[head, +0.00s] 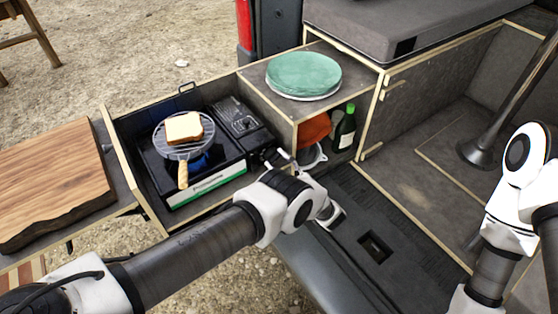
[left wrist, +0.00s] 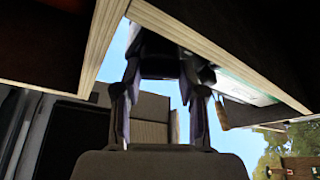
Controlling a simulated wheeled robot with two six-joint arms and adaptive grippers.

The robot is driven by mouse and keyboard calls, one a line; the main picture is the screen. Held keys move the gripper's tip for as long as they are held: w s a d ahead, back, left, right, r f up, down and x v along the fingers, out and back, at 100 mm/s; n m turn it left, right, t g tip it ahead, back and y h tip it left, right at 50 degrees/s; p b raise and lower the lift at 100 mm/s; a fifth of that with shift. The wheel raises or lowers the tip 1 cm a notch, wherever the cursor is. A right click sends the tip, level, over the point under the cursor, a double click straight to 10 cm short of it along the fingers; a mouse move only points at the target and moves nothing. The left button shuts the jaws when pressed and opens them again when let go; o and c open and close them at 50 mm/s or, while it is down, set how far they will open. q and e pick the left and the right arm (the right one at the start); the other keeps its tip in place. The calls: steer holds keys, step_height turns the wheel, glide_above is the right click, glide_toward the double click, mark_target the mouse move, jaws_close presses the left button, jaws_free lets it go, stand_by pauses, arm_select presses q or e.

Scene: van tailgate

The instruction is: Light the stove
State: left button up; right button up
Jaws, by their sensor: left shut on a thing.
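The camping stove (head: 207,180) sits in a pulled-out wooden drawer, black with a green and white front strip. A round wire toasting rack (head: 178,153) with a wooden handle stands on it, bearing a slice of bread (head: 184,128). A blue glow like a flame (head: 203,161) shows beneath the rack. My left gripper (head: 273,158) is at the stove's right front end. In the left wrist view its fingers are shut on a dark piece (left wrist: 160,60), apparently the stove's knob; the head view mostly hides it. My right arm shows at the right, its gripper out of view.
A wooden board (head: 50,185) lies left of the drawer. Right of the stove, a cabinet carries green plates (head: 303,74); its open shelf holds a dark bottle (head: 345,128) and an orange item (head: 314,130). The van floor at right is mostly clear.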

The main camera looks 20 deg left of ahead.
arm_select(q)
steer(key=shift+a+n, duration=0.1)
steer(key=shift+n, duration=0.2)
steer(key=o, duration=0.9)
steer(key=shift+f, duration=0.1)
steer(key=shift+c, duration=0.2)
steer(key=shift+w+a, duration=0.1)
